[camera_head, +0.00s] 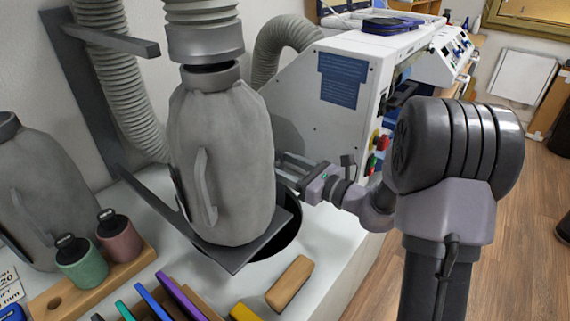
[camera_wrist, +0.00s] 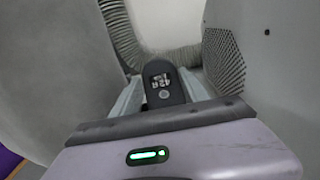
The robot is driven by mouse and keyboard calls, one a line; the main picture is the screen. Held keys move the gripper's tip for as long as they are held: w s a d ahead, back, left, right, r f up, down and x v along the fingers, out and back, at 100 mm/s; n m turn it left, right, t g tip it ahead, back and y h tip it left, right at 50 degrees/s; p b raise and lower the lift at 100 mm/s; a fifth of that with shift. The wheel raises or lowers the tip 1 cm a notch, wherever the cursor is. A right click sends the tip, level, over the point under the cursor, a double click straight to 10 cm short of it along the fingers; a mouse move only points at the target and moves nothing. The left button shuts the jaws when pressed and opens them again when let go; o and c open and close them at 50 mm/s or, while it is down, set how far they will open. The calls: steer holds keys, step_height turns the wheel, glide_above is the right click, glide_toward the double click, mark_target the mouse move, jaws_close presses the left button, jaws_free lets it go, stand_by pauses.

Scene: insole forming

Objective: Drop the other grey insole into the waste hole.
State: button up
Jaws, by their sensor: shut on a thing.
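My gripper (camera_head: 291,166) reaches in from the right in the head view, behind the large grey bottle-shaped container. In the wrist view my gripper (camera_wrist: 162,98) is shut on a dark grey insole (camera_wrist: 163,77) with a white print, held upright between the two fingers. In the head view the insole is hidden by the container. The waste hole (camera_head: 288,236) is a dark round opening in the white bench top, partly covered by the container and its plate. My gripper is above the hole's far right side.
The grey container (camera_head: 228,150) stands on a dark plate (camera_head: 236,257) under a hose fitting. A white machine (camera_head: 318,110) stands behind. A wooden block (camera_head: 289,283), a rack of coloured pieces (camera_head: 165,300) and green and pink bottles (camera_head: 82,262) are in front.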

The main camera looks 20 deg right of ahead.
steer(key=o, duration=1.4)
steer(key=shift+s+d, duration=0.1)
steer(key=p+v, duration=0.4)
steer(key=v, duration=1.3)
steer(key=shift+s, duration=0.1)
